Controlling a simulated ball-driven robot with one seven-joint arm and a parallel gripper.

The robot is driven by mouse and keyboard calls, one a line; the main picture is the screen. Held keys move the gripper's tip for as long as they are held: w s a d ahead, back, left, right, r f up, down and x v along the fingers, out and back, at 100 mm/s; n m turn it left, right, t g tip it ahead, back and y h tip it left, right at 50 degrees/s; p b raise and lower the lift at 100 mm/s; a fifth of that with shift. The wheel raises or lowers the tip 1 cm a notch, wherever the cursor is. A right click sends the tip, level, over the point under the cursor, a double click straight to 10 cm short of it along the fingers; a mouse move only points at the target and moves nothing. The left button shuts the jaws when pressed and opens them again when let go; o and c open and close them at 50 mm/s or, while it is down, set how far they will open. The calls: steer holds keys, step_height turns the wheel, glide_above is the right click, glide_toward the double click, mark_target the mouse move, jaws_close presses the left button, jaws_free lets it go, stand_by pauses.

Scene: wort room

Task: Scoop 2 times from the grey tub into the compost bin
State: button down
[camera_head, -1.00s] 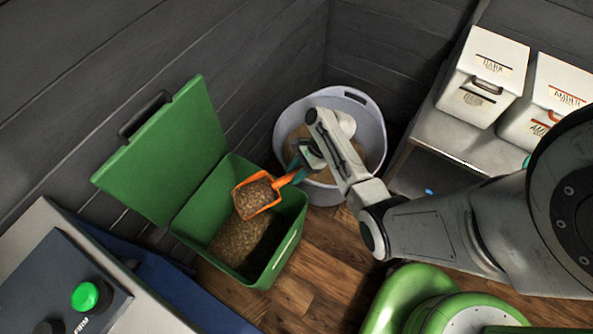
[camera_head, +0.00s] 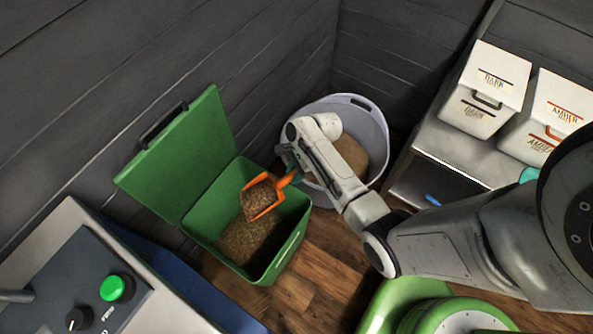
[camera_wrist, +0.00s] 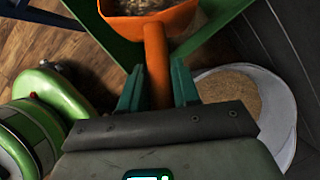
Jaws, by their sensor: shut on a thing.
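An orange scoop (camera_head: 263,197) filled with brown grain is held over the open green compost bin (camera_head: 284,253). My gripper (camera_head: 291,174) is shut on its handle; the handle (camera_wrist: 157,72) between the teal fingers also shows in the wrist view. The scoop's bowl is above the bin's right part and tips slightly toward it. Brown material (camera_head: 247,240) lies in the bottom of the bin. The grey tub (camera_head: 376,127) stands behind my arm and holds light brown grain (camera_head: 352,154); my wrist hides part of it.
The bin's green lid (camera_head: 178,155) stands open against the dark wall. Two white boxes (camera_head: 486,92) labelled for malt stand on a grey shelf at the right. A control panel (camera_head: 75,285) with a green button is at the lower left. Wooden floor lies between.

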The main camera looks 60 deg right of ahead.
mark_target(282, 180)
steer(key=shift+w+a+r+p, duration=0.1)
steer(key=shift+a+r+p, duration=0.05)
steer(key=shift+r+p, duration=0.15)
steer(key=shift+w+a+r+p, duration=0.1)
steer(key=shift+r+p, duration=0.05)
steer(key=shift+r, duration=0.25)
steer(key=shift+w+a+r+g+h+p, duration=0.35)
steer(key=shift+a+r+h+p, duration=0.25)
steer(key=shift+p, duration=0.2)
steer(key=shift+w+a+r+g+h+p, duration=0.3)
steer(key=shift+a+r+h+p, duration=0.25)
steer(key=shift+p, duration=0.25)
steer(key=w+a+r+g+h+p, duration=0.1)
steer(key=w+a+r+g+h, duration=0.2)
steer(key=w+a+r+h, duration=0.2)
steer(key=shift+a, duration=1.55)
steer(key=shift+r, duration=0.1)
steer(key=r+t+y+p, duration=0.1)
steer(key=t+y, duration=0.1)
steer(key=y, duration=0.1)
steer(key=r+t+y+p, duration=0.1)
steer(key=t+y+p, duration=0.1)
steer(key=y, duration=0.2)
steer(key=d+r+t+y+p, duration=0.1)
steer(key=t+y+p, duration=0.1)
steer(key=y, duration=0.1)
steer(key=shift+s+d, duration=0.1)
steer(key=shift+s, duration=0.25)
